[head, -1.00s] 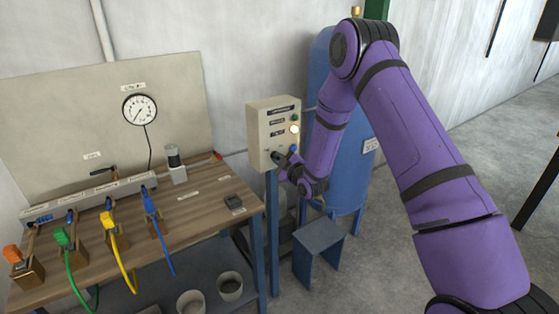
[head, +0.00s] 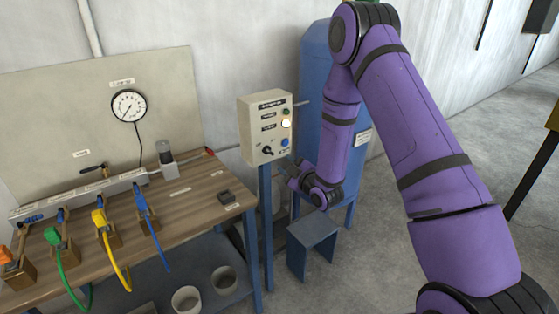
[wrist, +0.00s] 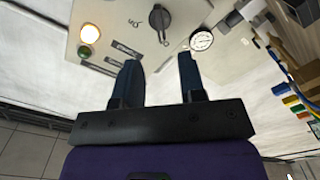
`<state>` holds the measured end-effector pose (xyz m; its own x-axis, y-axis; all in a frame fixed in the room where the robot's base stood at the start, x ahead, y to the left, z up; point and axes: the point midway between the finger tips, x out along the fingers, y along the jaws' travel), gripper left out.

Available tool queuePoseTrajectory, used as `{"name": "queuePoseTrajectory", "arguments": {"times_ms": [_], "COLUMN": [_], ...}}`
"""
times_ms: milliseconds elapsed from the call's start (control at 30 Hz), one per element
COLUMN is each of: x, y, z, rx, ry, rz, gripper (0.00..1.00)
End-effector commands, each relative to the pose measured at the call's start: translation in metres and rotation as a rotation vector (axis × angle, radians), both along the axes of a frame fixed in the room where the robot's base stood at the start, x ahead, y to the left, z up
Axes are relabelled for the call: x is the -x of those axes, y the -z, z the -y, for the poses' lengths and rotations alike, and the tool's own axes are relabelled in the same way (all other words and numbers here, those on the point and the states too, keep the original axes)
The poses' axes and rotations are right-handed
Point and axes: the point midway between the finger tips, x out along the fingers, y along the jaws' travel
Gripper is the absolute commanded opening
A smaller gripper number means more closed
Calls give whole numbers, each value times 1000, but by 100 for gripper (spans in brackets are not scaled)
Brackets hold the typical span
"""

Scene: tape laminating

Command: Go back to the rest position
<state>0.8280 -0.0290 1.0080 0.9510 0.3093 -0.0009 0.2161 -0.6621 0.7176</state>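My gripper (head: 294,173) is to the right of and slightly below the grey control box (head: 248,128), apart from it. In the wrist view my gripper (wrist: 159,72) has its two dark fingers spread with nothing between them. The black rotary knob (wrist: 162,19) of the box shows beyond the fingertips, with a lit lamp (wrist: 90,34) and a green button (wrist: 84,53). In the head view the knob (head: 267,151) is at the lower part of the box face, and the lamp (head: 286,124) glows. My purple arm reaches down from the upper right.
A wooden bench (head: 190,205) with colored hoses and a gauge (head: 129,105) stands at left. A blue tank (head: 315,90) is behind my arm. A small blue stand (head: 312,243) is below my gripper. The floor at right is open.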

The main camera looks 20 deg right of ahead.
Motion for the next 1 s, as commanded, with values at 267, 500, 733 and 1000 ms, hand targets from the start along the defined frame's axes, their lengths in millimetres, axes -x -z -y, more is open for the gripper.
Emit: {"name": "queuePoseTrajectory", "arguments": {"times_ms": [267, 500, 733, 1000], "x": [16, 17, 16, 7], "y": [0, 0, -2, -48], "z": [6, 6, 6, 10], "rx": [1, 1, 1, 4], "ry": [1, 1, 1, 35], "rz": [-1, 0, -3, -106], "gripper": [37, 37, 37, 37]}}
